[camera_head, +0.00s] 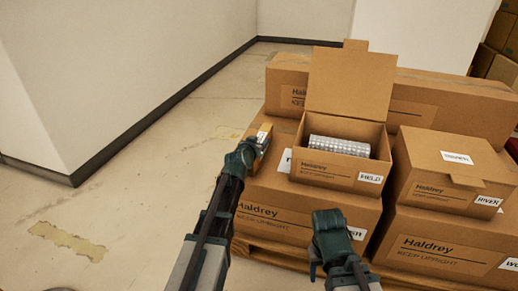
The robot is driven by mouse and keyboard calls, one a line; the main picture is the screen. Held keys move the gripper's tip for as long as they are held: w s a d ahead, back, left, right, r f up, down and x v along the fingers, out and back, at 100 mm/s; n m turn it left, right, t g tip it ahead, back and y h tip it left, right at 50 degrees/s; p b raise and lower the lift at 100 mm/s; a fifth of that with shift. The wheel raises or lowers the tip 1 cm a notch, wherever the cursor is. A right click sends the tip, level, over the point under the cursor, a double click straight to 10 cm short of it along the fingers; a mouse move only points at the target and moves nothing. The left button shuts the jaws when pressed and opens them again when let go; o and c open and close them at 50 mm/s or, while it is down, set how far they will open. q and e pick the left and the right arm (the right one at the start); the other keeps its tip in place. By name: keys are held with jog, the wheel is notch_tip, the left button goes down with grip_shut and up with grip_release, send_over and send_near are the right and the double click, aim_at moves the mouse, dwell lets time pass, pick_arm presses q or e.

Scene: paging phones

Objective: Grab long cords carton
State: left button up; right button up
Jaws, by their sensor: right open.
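No label that I can read says long cords. An open carton marked FIELD (336,174) has its lid up and holds a ribbed silvery roll (339,146). A closed carton marked RIVER (448,187) stands to its right. A small brown piece with a white label (264,138) is at the stack's left side. My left gripper (248,151) is right beside this piece; I cannot tell whether its jaws hold it. My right gripper (322,238) is open and empty in front of the lower front carton (290,214), below the FIELD carton.
Another large carton (430,253) is at the lower right, and a long carton (440,95) lies behind. The stack rests on a wooden pallet (262,250). Walls (120,60) stand at the left and back. The floor (130,215) at the left is clear.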

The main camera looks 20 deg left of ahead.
pick_arm(q)
grip_shut()
jog(key=shift+r, duration=0.15)
pick_arm(e)
jog(key=shift+r, duration=0.15)
